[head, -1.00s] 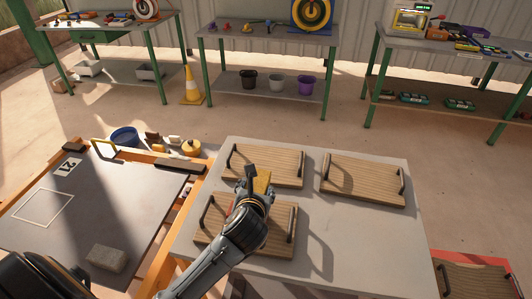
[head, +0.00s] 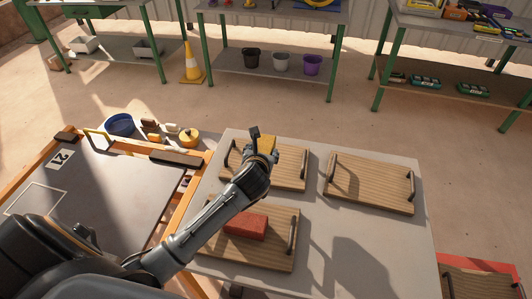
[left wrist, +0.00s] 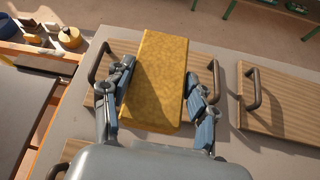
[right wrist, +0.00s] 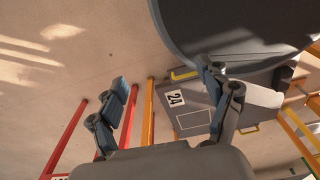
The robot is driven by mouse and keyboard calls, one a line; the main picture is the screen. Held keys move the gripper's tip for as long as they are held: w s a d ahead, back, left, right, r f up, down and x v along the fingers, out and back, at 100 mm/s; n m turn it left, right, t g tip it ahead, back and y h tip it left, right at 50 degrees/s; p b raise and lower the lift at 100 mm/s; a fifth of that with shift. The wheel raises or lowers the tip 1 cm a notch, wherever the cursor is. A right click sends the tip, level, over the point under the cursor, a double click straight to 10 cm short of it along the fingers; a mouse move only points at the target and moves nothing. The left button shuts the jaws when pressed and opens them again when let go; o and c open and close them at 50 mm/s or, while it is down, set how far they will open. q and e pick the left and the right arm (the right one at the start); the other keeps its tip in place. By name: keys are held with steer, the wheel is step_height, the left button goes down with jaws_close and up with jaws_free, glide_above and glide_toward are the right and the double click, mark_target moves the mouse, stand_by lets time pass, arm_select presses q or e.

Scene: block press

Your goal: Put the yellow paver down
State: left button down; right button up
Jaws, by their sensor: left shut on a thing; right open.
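The yellow paver (left wrist: 157,75) is held between the fingers of my left gripper (left wrist: 158,95), over the far-left wooden tray (left wrist: 130,122). In the head view the paver (head: 266,144) shows at the end of my left arm, above that tray (head: 294,172). I cannot tell whether its underside touches the tray. My right gripper (right wrist: 170,105) is open and empty, seen only in the right wrist view.
A red paver (head: 246,225) lies on the near-left tray (head: 270,258). The far-right tray (head: 370,185) is empty. All stand on a grey table (head: 330,230). An orange-framed board (head: 110,190) marked 21 is at left. Buckets and a cone stand beyond.

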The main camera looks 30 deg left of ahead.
mark_target(263, 146)
arm_select(q)
steer(key=w, duration=0.1)
steer(key=w+a, duration=0.1)
steer(key=w+f, duration=0.1)
steer(key=shift+w+a, duration=0.25)
steer(key=shift+w, duration=0.05)
steer(key=w+f, duration=0.2)
steer(key=f, duration=0.1)
steer(key=w+a+f, duration=0.1)
steer(key=f, duration=0.1)
steer(key=shift+w, duration=0.2)
steer(key=shift+w+a+f, duration=0.15)
steer(key=shift+w+f, duration=0.3)
steer(key=shift+f, duration=0.05)
steer(key=shift+w+f+p, duration=0.1)
steer(key=shift+f+p, duration=0.25)
steer(key=shift+f, duration=1.25)
steer(key=shift+c, duration=2)
jaws_free()
steer(key=shift+s+f, duration=0.15)
steer(key=shift+s, duration=0.05)
arm_select(e)
steer(key=shift+w+a+r, duration=0.15)
steer(key=shift+w+r, duration=0.35)
steer(key=shift+w, duration=0.15)
